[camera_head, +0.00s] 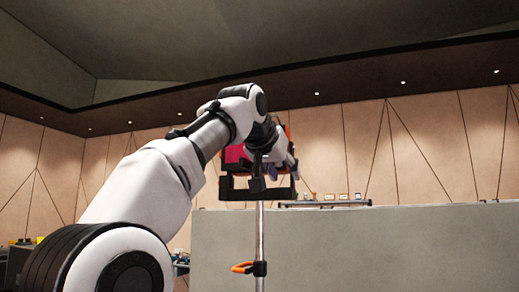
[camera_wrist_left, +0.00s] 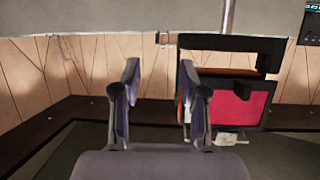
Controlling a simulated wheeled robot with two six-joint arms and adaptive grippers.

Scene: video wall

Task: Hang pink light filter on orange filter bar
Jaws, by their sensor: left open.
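The pink light filter (camera_head: 236,153) is a pink panel at the black bracket on top of a metal stand, partly hidden by my left arm in the head view. In the left wrist view the pink filter (camera_wrist_left: 243,108) has a dark frame and lies right of my fingers. An orange strip (camera_wrist_left: 180,96) runs along its left side; I cannot tell whether this is the orange filter bar. My left gripper (camera_wrist_left: 160,70) is open, with nothing between its fingers. The right finger overlaps the filter's edge in the picture; contact is unclear. My right gripper is out of view.
The black bracket (camera_head: 234,193) sits atop the upright pole (camera_head: 260,222), which has an orange-handled clamp (camera_head: 244,268) lower down. A grey partition (camera_head: 400,240) stands at the right, with small items along its top.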

